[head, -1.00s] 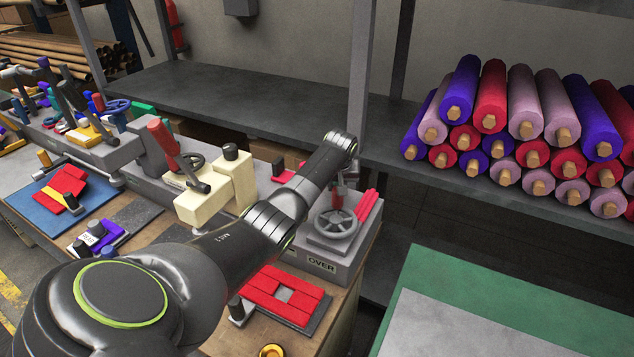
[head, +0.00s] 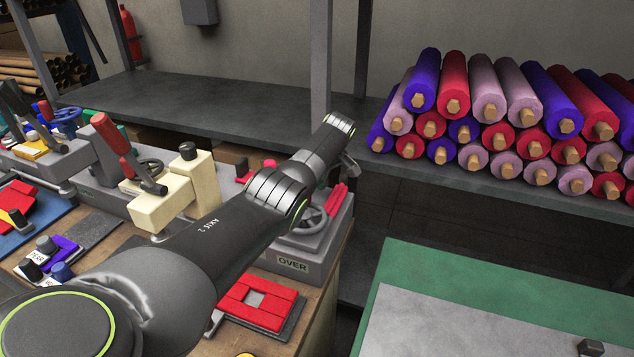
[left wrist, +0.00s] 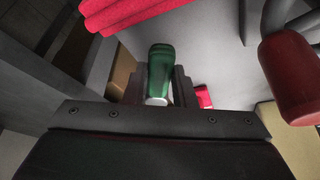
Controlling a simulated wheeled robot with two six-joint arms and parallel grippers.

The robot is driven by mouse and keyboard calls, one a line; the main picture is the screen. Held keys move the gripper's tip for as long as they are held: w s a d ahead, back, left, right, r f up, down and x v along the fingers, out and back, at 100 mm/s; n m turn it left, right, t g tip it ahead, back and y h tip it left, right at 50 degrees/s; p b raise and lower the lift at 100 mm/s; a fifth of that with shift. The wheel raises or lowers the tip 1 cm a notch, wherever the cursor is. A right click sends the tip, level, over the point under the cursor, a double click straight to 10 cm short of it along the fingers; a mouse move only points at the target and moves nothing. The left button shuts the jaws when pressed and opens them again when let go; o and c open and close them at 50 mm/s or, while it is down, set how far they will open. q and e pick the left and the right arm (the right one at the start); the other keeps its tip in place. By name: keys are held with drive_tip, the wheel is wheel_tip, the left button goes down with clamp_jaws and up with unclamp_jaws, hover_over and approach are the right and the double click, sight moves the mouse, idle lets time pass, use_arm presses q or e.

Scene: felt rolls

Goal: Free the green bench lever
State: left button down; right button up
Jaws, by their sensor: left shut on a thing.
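The green bench lever shows in the left wrist view as a green grip (left wrist: 160,70) with a pale lower end. My left gripper (left wrist: 158,88) is shut on this grip, one dark finger on each side. In the head view my left arm reaches across the bench to the grey housing marked OVER (head: 292,264). The arm's end is at the housing's upper right, and the gripper's fingers and the green lever are hidden there. The lever's base is not visible in either view. My right gripper is in neither view.
A handwheel (head: 308,220) and red strips (head: 337,198) are on the housing. A red-handled lever (head: 118,140) stands by a cream block (head: 160,208). A red grip (left wrist: 290,75) is close at the right in the wrist view. Felt rolls (head: 490,85) fill the shelf.

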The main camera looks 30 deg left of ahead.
use_arm(q)
drive_tip(key=shift+w+r, duration=0.1)
idle(0.3)
drive_tip(key=c, duration=1.2)
unclamp_jaws()
drive_tip(key=shift+d+r, duration=0.15)
drive_tip(key=shift+r, duration=0.2)
drive_tip(key=b+v, duration=0.2)
drive_tip(key=v, duration=1.4)
drive_tip(key=shift+r+b, duration=0.25)
drive_tip(key=shift+b, duration=0.05)
drive_tip(key=shift+d, duration=0.15)
